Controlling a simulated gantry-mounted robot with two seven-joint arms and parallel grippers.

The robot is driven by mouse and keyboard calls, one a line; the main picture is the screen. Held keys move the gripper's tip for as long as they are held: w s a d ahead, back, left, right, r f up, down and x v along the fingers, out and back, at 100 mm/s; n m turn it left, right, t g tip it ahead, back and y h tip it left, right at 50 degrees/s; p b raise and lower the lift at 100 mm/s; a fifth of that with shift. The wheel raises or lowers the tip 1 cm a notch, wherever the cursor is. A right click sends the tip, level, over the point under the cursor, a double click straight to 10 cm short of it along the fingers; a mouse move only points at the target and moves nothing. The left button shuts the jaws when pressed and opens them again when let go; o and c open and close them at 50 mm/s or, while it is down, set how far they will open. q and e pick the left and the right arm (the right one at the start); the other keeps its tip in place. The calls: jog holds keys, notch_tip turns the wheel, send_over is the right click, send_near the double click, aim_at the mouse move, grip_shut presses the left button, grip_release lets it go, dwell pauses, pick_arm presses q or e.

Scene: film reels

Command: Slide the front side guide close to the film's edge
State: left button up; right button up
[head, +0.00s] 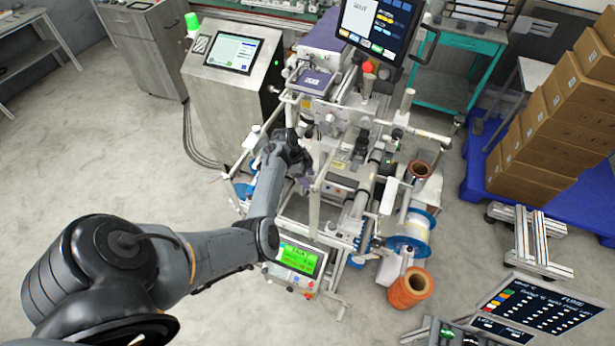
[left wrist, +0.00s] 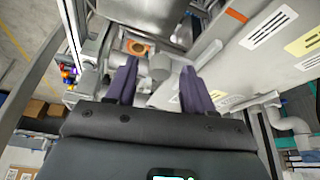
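My left gripper (head: 304,178) is at the left side of the film machine (head: 338,165), among its rails and rollers. In the left wrist view its two purple fingers (left wrist: 158,72) stand apart. A grey rounded part (left wrist: 160,66) shows between and beyond them; I cannot tell whether it is touched. I cannot make out the front side guide or the film's edge for certain; the arm and frame bars cover part of that area. A blue-flanged reel (head: 421,228) sits at the machine's right side. My right gripper is not in view.
A control cabinet with a screen (head: 235,52) stands behind left. A small green display (head: 298,258) is at the machine's front. A brown roll (head: 408,290) stands on the floor at front right. Stacked cartons (head: 550,125) are at the right. The floor at left is clear.

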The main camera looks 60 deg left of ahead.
pick_arm(q)
jog(key=v, duration=1)
jog(key=shift+r+p, duration=0.3)
jog(key=shift+r, duration=0.1)
jog(key=shift+s+a, duration=0.1)
jog(key=shift+s, duration=0.1)
